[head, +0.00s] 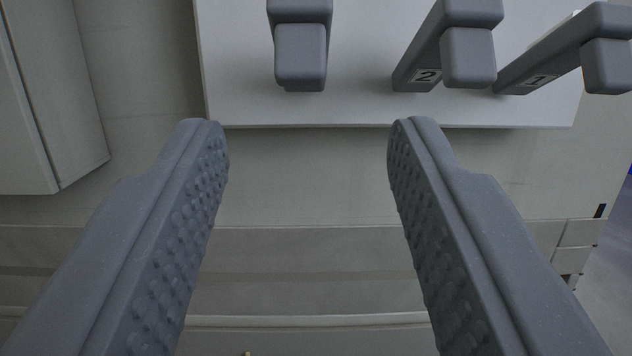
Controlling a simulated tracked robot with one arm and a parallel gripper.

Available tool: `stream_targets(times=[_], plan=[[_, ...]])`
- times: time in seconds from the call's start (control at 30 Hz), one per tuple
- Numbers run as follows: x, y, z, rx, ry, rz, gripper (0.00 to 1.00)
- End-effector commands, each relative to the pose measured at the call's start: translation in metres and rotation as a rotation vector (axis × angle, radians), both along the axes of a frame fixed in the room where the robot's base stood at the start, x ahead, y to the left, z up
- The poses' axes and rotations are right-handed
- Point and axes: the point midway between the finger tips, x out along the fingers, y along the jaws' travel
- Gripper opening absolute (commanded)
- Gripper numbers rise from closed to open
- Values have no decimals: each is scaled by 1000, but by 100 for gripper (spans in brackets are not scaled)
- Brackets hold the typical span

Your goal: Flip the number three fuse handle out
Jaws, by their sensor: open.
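Three grey fuse handles stick out from a pale panel (360,110) at the top of the view. The right one (607,65) has a label "1" and the middle one (468,57) has a label "2". The left handle (300,55) shows no readable number from here; it stands in line with the other two, left of number two. The left handle is above the gap between the fingers, apart from both.
A pale box-like shape (50,110) stands at the far left. Below the panel is a plain light wall (310,180) with horizontal ledges (310,322) under it. A small dark slot (600,211) shows at the right. The space between my fingers is clear.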

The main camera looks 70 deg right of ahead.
Motion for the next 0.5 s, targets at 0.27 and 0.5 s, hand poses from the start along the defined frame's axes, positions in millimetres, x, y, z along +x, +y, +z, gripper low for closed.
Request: stream_targets(times=[0.27,0.5], plan=[[-16,38,-13,4,4,2,42],[-23,50,-17,1,4,-3,42]])
